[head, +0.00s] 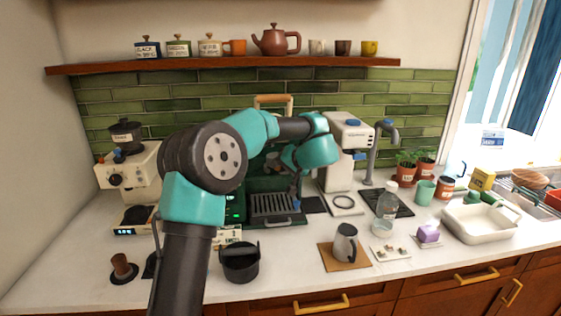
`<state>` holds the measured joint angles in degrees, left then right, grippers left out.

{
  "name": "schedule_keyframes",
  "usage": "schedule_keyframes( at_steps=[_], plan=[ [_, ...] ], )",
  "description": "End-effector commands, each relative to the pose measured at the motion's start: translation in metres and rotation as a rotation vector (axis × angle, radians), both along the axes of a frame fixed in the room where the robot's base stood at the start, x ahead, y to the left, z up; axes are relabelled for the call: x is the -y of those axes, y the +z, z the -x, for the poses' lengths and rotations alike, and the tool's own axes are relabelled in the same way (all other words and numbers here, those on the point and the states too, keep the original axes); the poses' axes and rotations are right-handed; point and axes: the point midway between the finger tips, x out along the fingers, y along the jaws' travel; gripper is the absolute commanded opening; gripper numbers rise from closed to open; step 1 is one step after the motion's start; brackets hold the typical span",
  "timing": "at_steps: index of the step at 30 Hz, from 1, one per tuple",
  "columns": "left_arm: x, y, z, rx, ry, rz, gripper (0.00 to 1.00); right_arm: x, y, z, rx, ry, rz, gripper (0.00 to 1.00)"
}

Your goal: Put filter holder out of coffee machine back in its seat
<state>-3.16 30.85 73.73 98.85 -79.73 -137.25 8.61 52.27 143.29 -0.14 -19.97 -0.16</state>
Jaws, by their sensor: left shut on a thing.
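The dark coffee machine (232,207) stands against the green tiled wall, mostly hidden behind my left arm. Its slatted drip tray (275,205) shows at the front, with nothing seen on it. My left gripper (296,187) is in front of the machine, above the right side of the drip tray. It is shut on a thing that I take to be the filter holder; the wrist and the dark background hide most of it. I cannot tell whether the holder touches its seat. My right gripper is not in view.
A black knock box (240,262) stands in front. A milk jug (345,243) is on a brown mat. A glass bottle (387,203) and a white basin (480,222) are farther right. Counter front is partly clear.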

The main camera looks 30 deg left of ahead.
Motion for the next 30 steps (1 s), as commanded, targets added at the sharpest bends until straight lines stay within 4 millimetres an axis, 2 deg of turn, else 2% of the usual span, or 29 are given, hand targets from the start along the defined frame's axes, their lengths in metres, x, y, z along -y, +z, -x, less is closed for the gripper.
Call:
schedule_keyframes(
  at_steps=[8, 30],
  plan=[
    [-0.0001, -0.0103, 0.0002, 0.002, 0.0, 0.0, 0.01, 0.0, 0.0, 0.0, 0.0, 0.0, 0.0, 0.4],
    [0.0007, -0.0104, -0.0001, 0.002, 0.0, 0.0, 0.01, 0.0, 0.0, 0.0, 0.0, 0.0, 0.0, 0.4]
  ],
)
